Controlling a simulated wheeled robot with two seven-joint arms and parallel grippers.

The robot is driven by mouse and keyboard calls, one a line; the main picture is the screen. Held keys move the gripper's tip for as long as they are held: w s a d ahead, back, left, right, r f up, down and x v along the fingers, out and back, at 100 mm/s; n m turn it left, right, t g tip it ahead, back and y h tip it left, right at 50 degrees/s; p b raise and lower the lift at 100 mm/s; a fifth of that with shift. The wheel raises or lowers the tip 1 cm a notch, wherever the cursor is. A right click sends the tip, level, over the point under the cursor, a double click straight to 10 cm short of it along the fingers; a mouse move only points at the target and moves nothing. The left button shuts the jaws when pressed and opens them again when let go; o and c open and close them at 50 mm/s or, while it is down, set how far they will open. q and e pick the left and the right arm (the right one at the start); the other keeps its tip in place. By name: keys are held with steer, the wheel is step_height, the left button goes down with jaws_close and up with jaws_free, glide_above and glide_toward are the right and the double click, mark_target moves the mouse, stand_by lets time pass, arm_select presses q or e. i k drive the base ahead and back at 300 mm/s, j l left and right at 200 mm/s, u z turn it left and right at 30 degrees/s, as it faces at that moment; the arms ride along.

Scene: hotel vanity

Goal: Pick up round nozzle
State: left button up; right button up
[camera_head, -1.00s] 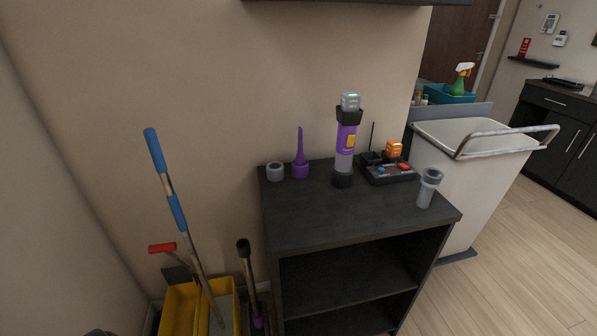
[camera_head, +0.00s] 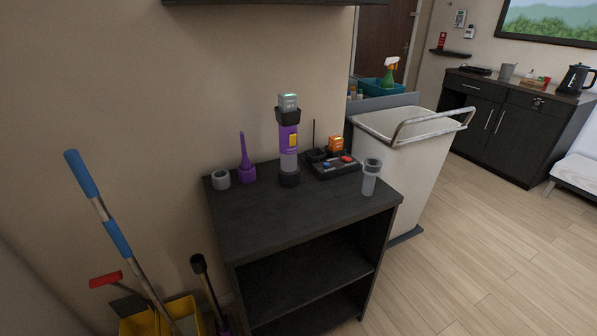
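A short grey ring-shaped piece (camera_head: 221,179) stands at the left of the dark shelf unit's top (camera_head: 300,212). A purple pointed nozzle (camera_head: 247,164) stands upright beside it, and a purple and grey handheld vacuum (camera_head: 289,145) stands upright to the right of that. A grey tube with a wide round mouth (camera_head: 369,180) stands near the top's right front corner. I cannot tell for sure which grey piece is the round nozzle. Neither of my grippers is in view, and nothing touches these pieces.
A charger base with an orange battery (camera_head: 335,165) sits behind the grey tube. A white cart with a metal handle (camera_head: 400,135) stands close on the right. A mop (camera_head: 110,230) and a yellow bucket (camera_head: 150,320) are at the left. Wooden floor (camera_head: 480,240) is clear on the right.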

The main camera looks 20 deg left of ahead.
mark_target(372, 167)
steer(key=l+u, duration=0.1)
steer(key=u, duration=0.3)
steer(key=l+u, duration=0.1)
steer(key=u, duration=0.35)
steer(key=l+u, duration=0.15)
steer(key=u, duration=0.25)
steer(key=l+u, duration=0.1)
steer(key=u, duration=0.3)
steer(key=l+u, duration=0.2)
steer(key=l, duration=0.15)
steer(key=k+l+u, duration=0.2)
steer(key=l, duration=0.15)
steer(key=k+l+u, duration=0.2)
steer(key=l, duration=0.15)
steer(key=l+u, duration=0.2)
steer(key=l, duration=0.15)
steer(key=k+l+u, duration=0.2)
steer(key=l, duration=0.1)
